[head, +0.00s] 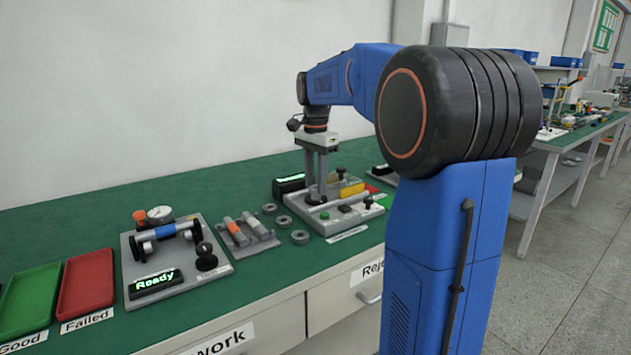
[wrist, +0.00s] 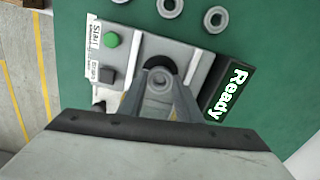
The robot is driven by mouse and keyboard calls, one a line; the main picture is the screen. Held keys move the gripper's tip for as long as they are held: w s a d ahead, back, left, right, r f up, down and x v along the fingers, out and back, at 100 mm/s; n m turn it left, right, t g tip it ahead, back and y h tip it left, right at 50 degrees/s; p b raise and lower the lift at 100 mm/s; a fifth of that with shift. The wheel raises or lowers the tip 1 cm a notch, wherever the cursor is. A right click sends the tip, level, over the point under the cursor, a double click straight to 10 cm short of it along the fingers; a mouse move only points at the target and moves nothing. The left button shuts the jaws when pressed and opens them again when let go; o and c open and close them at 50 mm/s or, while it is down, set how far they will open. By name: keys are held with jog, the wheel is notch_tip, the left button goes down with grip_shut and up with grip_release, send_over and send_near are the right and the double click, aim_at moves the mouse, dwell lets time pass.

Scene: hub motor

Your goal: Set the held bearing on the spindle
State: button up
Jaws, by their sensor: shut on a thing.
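My gripper (head: 316,188) reaches straight down over the grey station (head: 345,212) on the green bench. In the wrist view its two fingers (wrist: 160,88) are shut on a small grey ring, the bearing (wrist: 160,79), with its hole facing the camera. A dark round part (wrist: 160,63) of the station shows just behind the bearing. The spindle itself is hidden by the bearing and fingers. I cannot tell whether the bearing touches it or hangs above it.
Loose grey rings (head: 284,221) lie left of the station. The station carries a green button (wrist: 111,39), a dark button (wrist: 106,75) and a display reading "Ready" (wrist: 226,93). A yellow block (head: 351,190) stands close right of the fingers. A gauge fixture (head: 170,285) and red tray (head: 87,283) are further left.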

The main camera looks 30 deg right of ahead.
jog(key=shift+f, duration=0.65)
dwell(0.8)
jog(key=o, duration=1.6)
jog(key=shift+c, duration=0.2)
jog(key=shift+r, duration=3.5)
